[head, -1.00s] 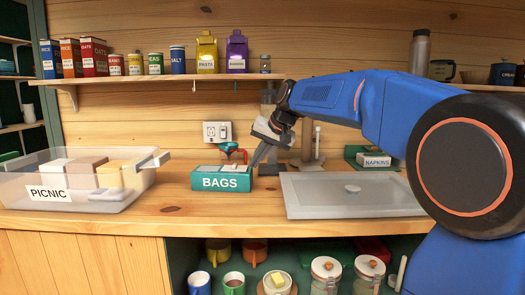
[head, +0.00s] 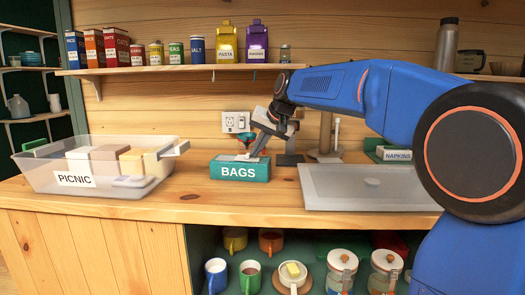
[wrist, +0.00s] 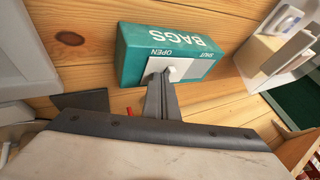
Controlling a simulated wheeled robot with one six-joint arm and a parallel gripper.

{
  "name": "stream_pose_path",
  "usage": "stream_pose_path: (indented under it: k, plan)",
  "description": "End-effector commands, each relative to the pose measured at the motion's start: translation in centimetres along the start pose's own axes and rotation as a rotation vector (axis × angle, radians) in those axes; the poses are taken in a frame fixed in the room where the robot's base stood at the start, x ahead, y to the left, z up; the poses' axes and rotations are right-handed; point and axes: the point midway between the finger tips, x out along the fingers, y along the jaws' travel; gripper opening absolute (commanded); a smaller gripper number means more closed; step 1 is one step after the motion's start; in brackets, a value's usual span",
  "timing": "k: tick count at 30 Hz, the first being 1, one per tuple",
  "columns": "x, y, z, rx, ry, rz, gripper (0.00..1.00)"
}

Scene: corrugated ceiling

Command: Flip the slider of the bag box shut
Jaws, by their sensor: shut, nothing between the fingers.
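The bag box is a teal box marked BAGS (head: 240,171), standing on the counter near its middle in the head view. In the wrist view the bag box (wrist: 134,55) shows upside down, with OPEN toward the left and SHUT toward the right. A white slider piece (wrist: 154,66) lies on its top by the OPEN mark, partly hidden by my fingers. My gripper (head: 252,157) is shut and empty, tilted down, with its tips at the box top. In the wrist view my gripper's fingertips (wrist: 168,75) are beside the slider; whether they touch it I cannot tell.
A clear PICNIC bin (head: 120,190) stands to the left of the box. A grey flat lid (head: 345,190) lies to the right. A NAPKINS box (head: 396,154) is behind that. Bare counter lies between bin and box.

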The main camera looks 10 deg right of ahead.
Motion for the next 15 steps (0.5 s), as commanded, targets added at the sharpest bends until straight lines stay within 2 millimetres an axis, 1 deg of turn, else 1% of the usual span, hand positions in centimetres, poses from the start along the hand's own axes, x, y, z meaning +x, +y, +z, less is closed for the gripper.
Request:
stream_pose_path:
  k: [1, 3, 9, 12, 15]
  plan:
    - [0.6, -1.0, 0.0, -0.005, -0.001, -0.001, 0.00]
    - [1.3, -2.4, 0.1, -0.005, -0.003, -0.002, 0.00]
    - [3.0, -5.6, 0.1, -0.004, -0.003, -0.001, 0.00]
    - [3.4, -6.5, 0.1, -0.003, -0.001, -0.001, 0.00]
    - [3.6, -6.9, 0.1, -0.001, 0.000, -0.001, 0.00]
